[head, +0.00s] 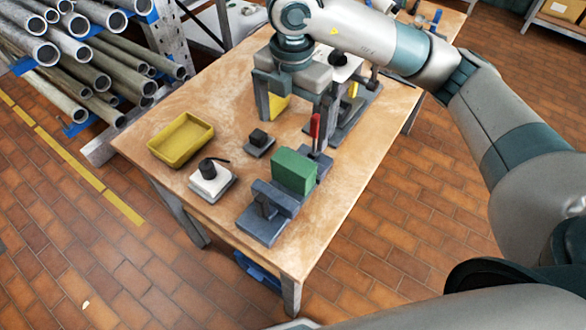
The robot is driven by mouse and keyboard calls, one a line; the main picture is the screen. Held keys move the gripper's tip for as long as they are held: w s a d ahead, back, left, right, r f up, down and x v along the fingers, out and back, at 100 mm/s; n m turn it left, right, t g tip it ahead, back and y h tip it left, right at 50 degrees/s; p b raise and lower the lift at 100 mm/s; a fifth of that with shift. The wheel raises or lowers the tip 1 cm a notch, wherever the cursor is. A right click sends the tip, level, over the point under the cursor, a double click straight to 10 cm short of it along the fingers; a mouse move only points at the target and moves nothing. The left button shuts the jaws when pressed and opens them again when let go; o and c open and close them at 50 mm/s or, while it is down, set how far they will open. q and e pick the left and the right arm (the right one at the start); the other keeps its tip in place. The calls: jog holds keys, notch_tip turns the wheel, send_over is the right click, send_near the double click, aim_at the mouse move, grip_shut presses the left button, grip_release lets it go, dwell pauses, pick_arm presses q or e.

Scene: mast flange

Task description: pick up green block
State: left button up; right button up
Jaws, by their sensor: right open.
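The green block (294,170) is at the front right part of the wooden table, among grey fixture parts. It appears to rest on or against a grey base; its underside is hidden. My right gripper (294,112) comes in from the upper right and hangs over the far part of the table, behind the green block and apart from it. Its two grey fingers are spread, with nothing visibly held. A yellow piece shows near its left finger. My left gripper is not in view.
A grey bracket (265,213) stands in front of the block and a red handle (315,130) rises just behind it. A white block with a black knob (211,179), a small dark block (259,141) and a yellow tray (181,139) lie to the left. Pipes (80,50) are racked at far left.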

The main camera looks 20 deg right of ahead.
aim_at(294, 160)
notch_tip(294, 160, down, 10)
jog(key=p, duration=0.3)
jog(key=shift+r, duration=0.25)
jog(key=shift+f, duration=0.5)
jog(key=shift+s+f+p, duration=0.2)
jog(key=shift+f+p, duration=0.5)
jog(key=shift+p, duration=0.15)
notch_tip(294, 160, down, 3)
jog(key=shift+s+r+p, duration=0.1)
jog(key=shift+s+p, duration=0.05)
jog(key=shift+p, duration=0.55)
jog(key=shift+f, duration=0.5)
jog(key=shift+c, duration=0.3)
jog(key=c, duration=1.5)
jog(key=shift+o, duration=0.2)
jog(key=shift+r, duration=0.2)
